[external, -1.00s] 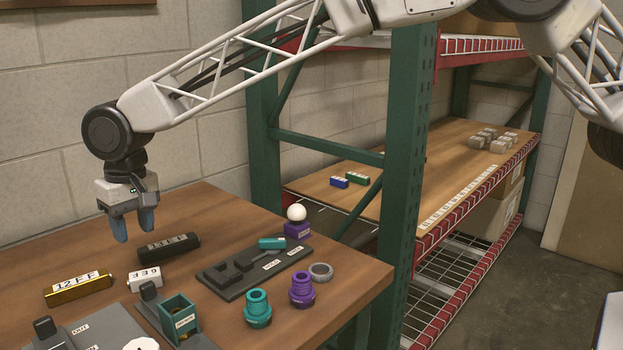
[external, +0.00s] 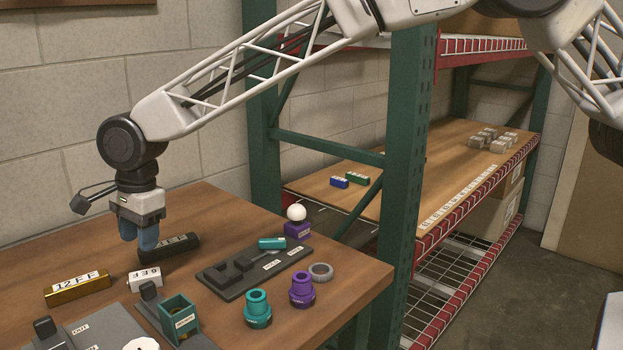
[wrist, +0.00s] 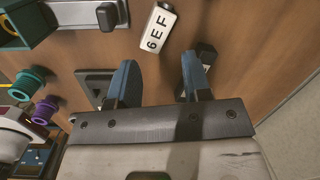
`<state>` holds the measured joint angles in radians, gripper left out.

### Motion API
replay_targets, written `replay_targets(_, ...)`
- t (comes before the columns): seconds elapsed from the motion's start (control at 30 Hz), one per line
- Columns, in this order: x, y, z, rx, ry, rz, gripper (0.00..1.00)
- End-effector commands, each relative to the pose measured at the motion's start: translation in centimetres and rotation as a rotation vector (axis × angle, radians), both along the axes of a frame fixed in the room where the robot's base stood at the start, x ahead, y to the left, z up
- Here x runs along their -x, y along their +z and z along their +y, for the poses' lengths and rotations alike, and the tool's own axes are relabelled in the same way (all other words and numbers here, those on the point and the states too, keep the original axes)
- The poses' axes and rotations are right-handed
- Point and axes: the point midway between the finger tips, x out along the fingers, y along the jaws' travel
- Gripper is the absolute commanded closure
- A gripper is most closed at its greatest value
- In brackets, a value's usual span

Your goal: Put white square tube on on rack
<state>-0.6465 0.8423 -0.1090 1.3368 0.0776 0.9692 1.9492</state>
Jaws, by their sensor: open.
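The white square tube (external: 145,278) lies on the wooden table, with a printed label on it. It also shows in the wrist view (wrist: 157,31), beyond and between my fingertips. My gripper (external: 139,240) is open and empty, pointing down above the table, behind the tube and close to a black tube (external: 170,247). In the wrist view my two blue fingers (wrist: 157,72) stand apart with bare table between them.
A gold tube (external: 78,289) lies left of the white tube. A dark fixture (external: 235,280), teal part (external: 257,308), purple part (external: 301,290) and grey ring (external: 321,271) sit to the right. A green post (external: 405,150) stands between table and shelf. Grey blocks (external: 490,139) sit at the shelf's far end.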

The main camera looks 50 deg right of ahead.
Motion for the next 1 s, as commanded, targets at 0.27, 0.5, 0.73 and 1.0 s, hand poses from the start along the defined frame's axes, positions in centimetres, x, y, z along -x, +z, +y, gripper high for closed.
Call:
replay_targets(0.27, 0.04, -0.49, -0.25, -0.034, -0.381, 0.038, 0.55)
replay_targets(0.5, 0.07, -0.76, -0.37, -0.052, -0.578, 0.061, 0.55)
replay_targets(0.73, 0.07, -0.81, -0.39, -0.056, -0.617, 0.066, 0.55)
replay_targets(1.0, 0.06, -0.98, -0.37, -0.055, -0.615, 0.065, 0.55)
